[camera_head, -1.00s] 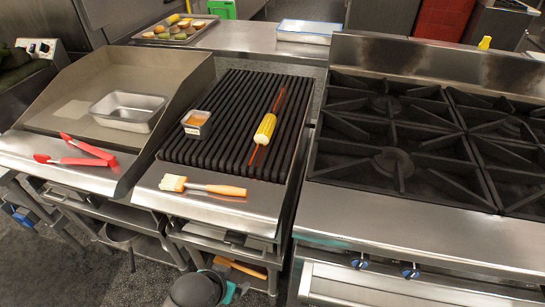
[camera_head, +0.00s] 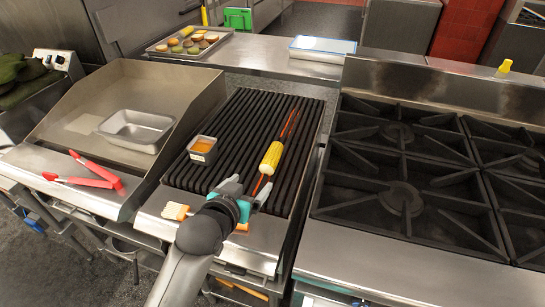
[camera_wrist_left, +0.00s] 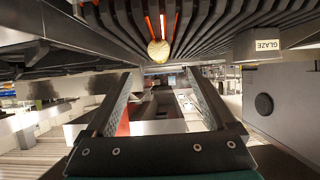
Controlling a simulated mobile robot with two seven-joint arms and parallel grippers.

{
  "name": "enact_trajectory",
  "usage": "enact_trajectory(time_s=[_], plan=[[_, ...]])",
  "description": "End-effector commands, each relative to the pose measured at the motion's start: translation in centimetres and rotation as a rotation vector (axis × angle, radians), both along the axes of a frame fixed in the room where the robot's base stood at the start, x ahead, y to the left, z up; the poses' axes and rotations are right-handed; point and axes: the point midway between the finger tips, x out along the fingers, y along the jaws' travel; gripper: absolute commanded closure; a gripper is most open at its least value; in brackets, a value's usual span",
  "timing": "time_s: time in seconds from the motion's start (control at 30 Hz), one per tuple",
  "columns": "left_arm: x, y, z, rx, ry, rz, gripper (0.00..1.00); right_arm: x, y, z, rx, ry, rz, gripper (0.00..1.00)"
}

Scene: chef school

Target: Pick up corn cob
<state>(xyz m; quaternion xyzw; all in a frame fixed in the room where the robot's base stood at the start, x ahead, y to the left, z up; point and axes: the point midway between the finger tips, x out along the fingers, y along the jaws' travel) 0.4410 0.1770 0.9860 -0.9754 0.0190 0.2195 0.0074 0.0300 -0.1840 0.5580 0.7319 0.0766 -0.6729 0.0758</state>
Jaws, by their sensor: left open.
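The yellow corn cob (camera_head: 271,158) lies on the black ribbed grill (camera_head: 243,120), with thin red strips running past both its ends. In the left wrist view the grill is at the top, and the cob's round end (camera_wrist_left: 158,50) shows just beyond the fingers, between them. My left gripper (camera_head: 250,188) is at the grill's front edge, just in front of the cob. Its fingers are spread with nothing between them (camera_wrist_left: 158,88), and I see no contact with the cob. My right gripper is not in view.
A small sauce container (camera_head: 202,149) stands left of the cob; its GLAZE label shows in the wrist view (camera_wrist_left: 267,44). My arm partly hides a brush (camera_head: 176,211). Red tongs (camera_head: 88,172) and a metal pan (camera_head: 136,131) lie left. A burner stove (camera_head: 400,195) stands right.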

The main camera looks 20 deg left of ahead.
Motion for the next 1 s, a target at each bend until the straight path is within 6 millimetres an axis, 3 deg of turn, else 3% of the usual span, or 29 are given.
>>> enact_trajectory(time_s=[0.17, 0.7, 1.0], plan=[[1.6, 0.2, 0.6, -0.009, -0.053, 0.006, 0.11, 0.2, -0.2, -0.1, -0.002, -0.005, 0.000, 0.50], [9.0, -0.2, -2.6, -0.009, -0.050, 0.006, 0.11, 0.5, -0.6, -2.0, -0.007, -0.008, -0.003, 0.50], [10.5, -0.3, -3.2, -0.008, -0.049, 0.006, 0.11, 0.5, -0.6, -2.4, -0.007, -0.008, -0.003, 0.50]])
